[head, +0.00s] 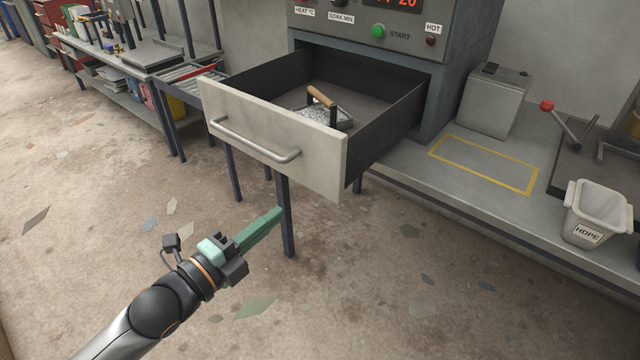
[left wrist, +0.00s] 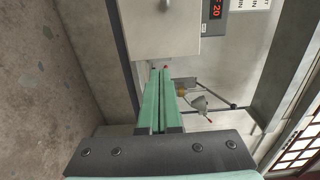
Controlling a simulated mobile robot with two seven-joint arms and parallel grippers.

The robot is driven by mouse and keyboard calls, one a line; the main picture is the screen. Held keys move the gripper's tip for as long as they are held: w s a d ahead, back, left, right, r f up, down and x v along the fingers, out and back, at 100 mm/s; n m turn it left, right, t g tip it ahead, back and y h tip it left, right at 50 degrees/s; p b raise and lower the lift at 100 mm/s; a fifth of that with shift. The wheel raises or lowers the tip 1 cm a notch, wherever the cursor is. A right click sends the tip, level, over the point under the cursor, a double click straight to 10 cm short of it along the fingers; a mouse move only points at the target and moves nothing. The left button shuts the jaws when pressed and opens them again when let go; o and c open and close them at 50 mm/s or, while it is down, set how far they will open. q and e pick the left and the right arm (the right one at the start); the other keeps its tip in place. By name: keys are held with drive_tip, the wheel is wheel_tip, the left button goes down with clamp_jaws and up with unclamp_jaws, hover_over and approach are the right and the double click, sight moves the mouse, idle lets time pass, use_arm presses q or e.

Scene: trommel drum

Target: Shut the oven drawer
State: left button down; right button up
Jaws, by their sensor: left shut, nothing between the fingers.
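The oven drawer (head: 325,155) stands pulled out from the oven body (head: 455,50), its pale front panel facing me with a metal bar handle (head: 250,143) across it. Inside lies a tray of grey pieces (head: 340,117) with a wooden-handled grip (head: 321,96). My left gripper (head: 279,212) is below and in front of the drawer front, apart from it, with its green fingers together and empty. The left wrist view shows the closed fingers (left wrist: 159,100) pointing toward a pale panel (left wrist: 165,35), likely the drawer front. My right gripper is in neither view.
A grey bench with a yellow outlined rectangle (head: 484,164) is right of the drawer. A white HDPE bin (head: 596,212), a grey box (head: 494,100) and a red-knobbed lever (head: 548,105) stand on it. A roller table (head: 188,82) is at left. The floor in front is open, with scattered flakes.

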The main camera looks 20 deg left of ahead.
sight(329, 173)
use_arm(q)
drive_tip(key=x, duration=1.3)
drive_tip(key=shift+w+f, duration=0.1)
